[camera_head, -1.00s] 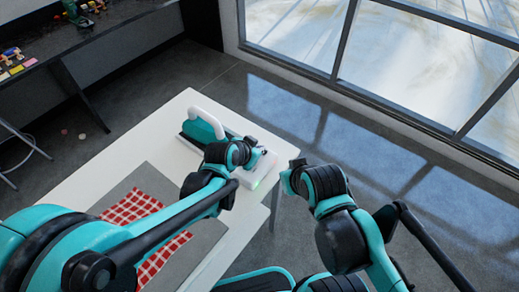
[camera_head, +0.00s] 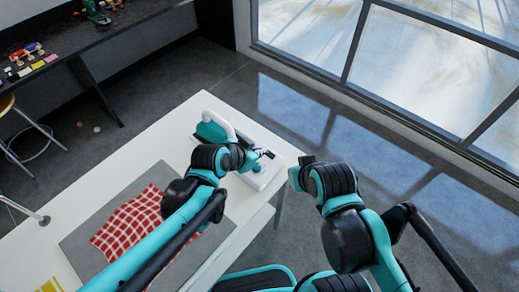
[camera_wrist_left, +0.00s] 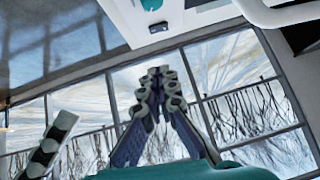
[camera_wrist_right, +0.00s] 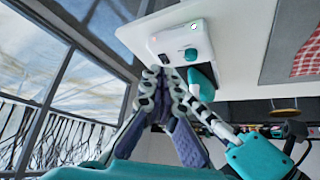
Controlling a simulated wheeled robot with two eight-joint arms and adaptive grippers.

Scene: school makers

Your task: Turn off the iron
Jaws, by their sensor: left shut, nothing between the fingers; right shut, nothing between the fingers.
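The iron (camera_head: 210,130), teal with a white handle, rests on its white base station (camera_head: 272,176) at the table's far corner. The station's face shows a teal knob (camera_wrist_right: 190,54) in the right wrist view. A small black part (camera_wrist_left: 158,27) shows on the station's edge in the left wrist view. My left gripper (camera_head: 262,155) is shut and empty, over or just beside the station and partly hiding it. It shows shut in the left wrist view (camera_wrist_left: 157,72). My right gripper (camera_head: 300,165) is shut and empty, just right of the station; contact cannot be told.
A red checked cloth (camera_head: 128,222) lies on a grey mat (camera_head: 85,243) on the white table (camera_head: 160,150). A yellow item (camera_head: 47,286) is at the lower left. A dark workbench (camera_head: 60,62) with small objects and a stool (camera_head: 15,120) stand beyond. Floor right of the table is clear.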

